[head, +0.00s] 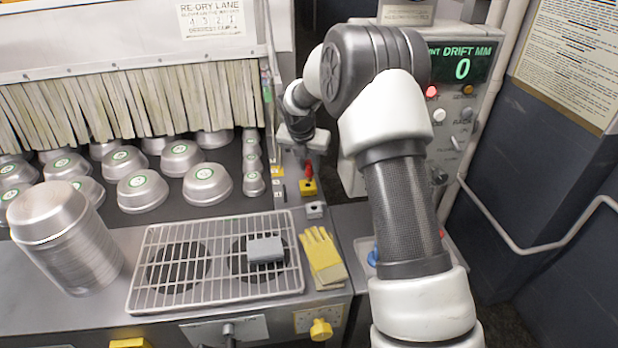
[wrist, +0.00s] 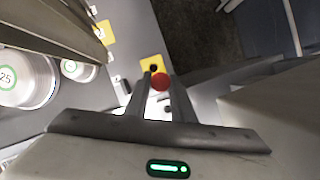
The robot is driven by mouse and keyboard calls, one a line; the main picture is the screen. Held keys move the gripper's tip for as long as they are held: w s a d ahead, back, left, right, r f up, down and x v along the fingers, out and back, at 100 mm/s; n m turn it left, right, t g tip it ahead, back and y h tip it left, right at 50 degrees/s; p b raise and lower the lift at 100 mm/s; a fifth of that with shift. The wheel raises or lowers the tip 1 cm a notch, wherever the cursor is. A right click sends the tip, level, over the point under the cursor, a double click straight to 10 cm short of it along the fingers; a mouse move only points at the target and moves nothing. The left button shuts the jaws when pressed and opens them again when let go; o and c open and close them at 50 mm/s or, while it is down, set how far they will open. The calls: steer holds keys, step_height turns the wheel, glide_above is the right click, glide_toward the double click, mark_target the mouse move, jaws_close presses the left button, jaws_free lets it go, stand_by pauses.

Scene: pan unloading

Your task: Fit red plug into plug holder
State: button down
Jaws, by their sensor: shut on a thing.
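The red plug (head: 309,169) is upright in my gripper (head: 301,152). In the wrist view the plug's round red top (wrist: 160,82) sits between the two fingers of my gripper (wrist: 157,90). A yellow block with a dark hole, apparently the plug holder (head: 308,188), lies just below the plug in the head view. In the wrist view the dark hole of the holder (wrist: 145,63) shows just beyond the plug, not covered by it. I cannot tell whether the plug's lower end touches the block.
Metal pans (head: 142,190) fill the deck to the left. A wire rack (head: 170,297), yellow gloves (head: 322,256) and a pan stack (head: 70,250) are nearer. A control panel (head: 462,110) stands right.

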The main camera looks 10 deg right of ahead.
steer(key=s+b, duration=0.3)
steer(key=s, duration=0.4)
steer(key=b, duration=0.3)
glide_toward(315, 204)
steer(key=shift+w+d+f, duration=0.45)
steer(key=shift+w+f, duration=0.05)
steer(key=shift+w, duration=0.3)
steer(key=shift+f+b, duration=0.8)
steer(key=shift+f, duration=0.85)
stand_by(0.6)
steer(key=c, duration=1.4)
jaws_free()
steer(key=shift+c, duration=0.2)
steer(key=shift+r, duration=0.15)
steer(key=p+v, duration=0.2)
steer(key=v, duration=1.5)
steer(key=shift+s, duration=0.15)
